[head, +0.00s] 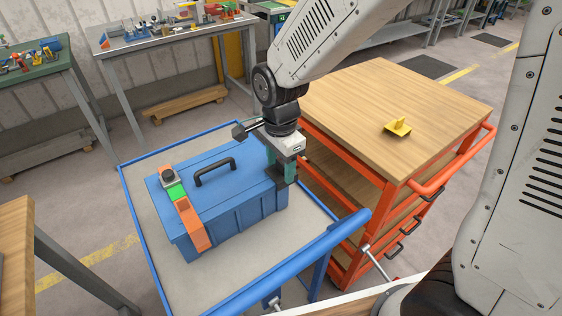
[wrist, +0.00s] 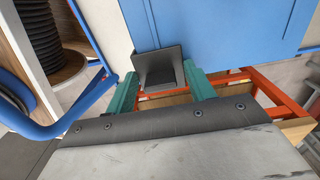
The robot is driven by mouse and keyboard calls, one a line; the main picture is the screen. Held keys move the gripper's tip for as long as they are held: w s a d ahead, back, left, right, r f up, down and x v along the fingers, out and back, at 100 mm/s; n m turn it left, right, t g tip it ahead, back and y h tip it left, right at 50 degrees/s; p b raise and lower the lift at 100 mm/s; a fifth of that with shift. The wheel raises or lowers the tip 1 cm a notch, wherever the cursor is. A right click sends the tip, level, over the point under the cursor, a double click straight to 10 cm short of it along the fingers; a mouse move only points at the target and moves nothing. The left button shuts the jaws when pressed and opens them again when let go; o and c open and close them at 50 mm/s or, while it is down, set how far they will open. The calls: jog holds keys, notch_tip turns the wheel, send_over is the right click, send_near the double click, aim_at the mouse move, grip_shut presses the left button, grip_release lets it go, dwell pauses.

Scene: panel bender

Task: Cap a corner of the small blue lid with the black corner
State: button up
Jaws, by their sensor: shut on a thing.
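The small blue lid (head: 235,158) tops a blue box standing on a trolley, with a black handle in its middle. My gripper (head: 283,172) is at the right-hand end of the lid, pointing down. In the wrist view its green fingers (wrist: 160,74) are shut on the black corner (wrist: 158,64). The black corner overlaps a corner of the blue lid (wrist: 220,28) in that view. I cannot tell whether it is seated on the lid or just above it.
An orange strap (head: 194,226) with a green patch crosses the lid's left end. The blue-railed trolley (head: 240,268) carries the box. An orange cart (head: 350,105) with a wooden top stands close on the right, holding a yellow piece (head: 398,128). Benches stand behind.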

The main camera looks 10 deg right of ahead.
jog(key=o, duration=1)
jog(key=shift+o, duration=0.2)
